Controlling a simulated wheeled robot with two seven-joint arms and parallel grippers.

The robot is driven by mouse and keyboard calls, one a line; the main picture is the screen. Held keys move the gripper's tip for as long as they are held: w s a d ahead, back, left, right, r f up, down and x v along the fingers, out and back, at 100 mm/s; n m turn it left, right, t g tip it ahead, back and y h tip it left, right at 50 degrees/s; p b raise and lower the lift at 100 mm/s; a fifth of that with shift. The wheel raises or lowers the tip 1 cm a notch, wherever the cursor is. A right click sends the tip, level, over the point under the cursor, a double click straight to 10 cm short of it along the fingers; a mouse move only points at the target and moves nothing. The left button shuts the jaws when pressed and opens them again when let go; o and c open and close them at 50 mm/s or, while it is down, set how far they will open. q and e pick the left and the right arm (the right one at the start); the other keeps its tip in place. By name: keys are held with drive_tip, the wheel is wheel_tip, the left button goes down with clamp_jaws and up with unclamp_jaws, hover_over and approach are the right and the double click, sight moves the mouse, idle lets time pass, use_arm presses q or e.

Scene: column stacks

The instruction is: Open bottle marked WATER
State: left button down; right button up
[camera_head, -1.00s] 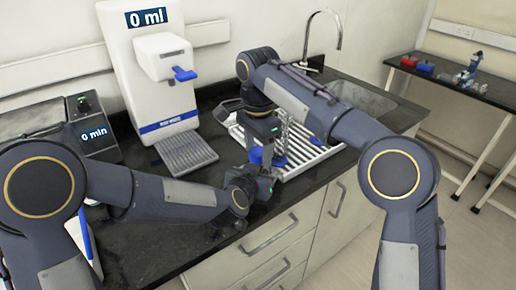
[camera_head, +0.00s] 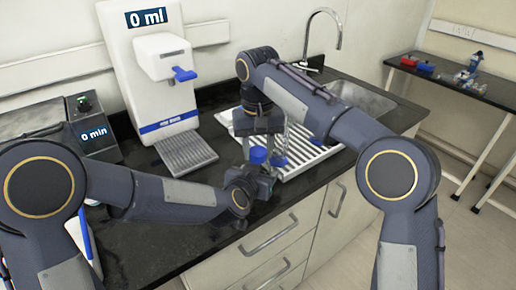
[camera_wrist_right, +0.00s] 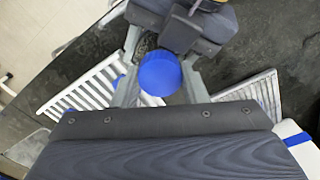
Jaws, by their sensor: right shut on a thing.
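A round blue cap (camera_wrist_right: 160,73) sits between the fingers of my right gripper (camera_wrist_right: 160,82), which is shut on it. In the head view my right gripper (camera_head: 260,143) points down over the counter, and the blue cap (camera_head: 258,155) shows just below it. My left gripper (camera_head: 256,184) is right below and in front of the cap. It also shows at the top of the right wrist view (camera_wrist_right: 190,22). Its fingers are unclear, so I cannot tell its state. The bottle's body and any WATER label are hidden, and I cannot tell whether the cap is still on the bottle.
A white draining rack (camera_head: 308,152) lies behind the grippers. Another blue-topped item (camera_head: 280,160) stands close by on the right. A white dispenser (camera_head: 158,70) reading 0 ml and a dark device (camera_head: 92,125) reading 0 min stand at left. A tap (camera_head: 325,14) and sink (camera_head: 362,97) lie behind.

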drive_tip(key=shift+n, duration=0.3)
drive_tip(key=o, duration=1.1)
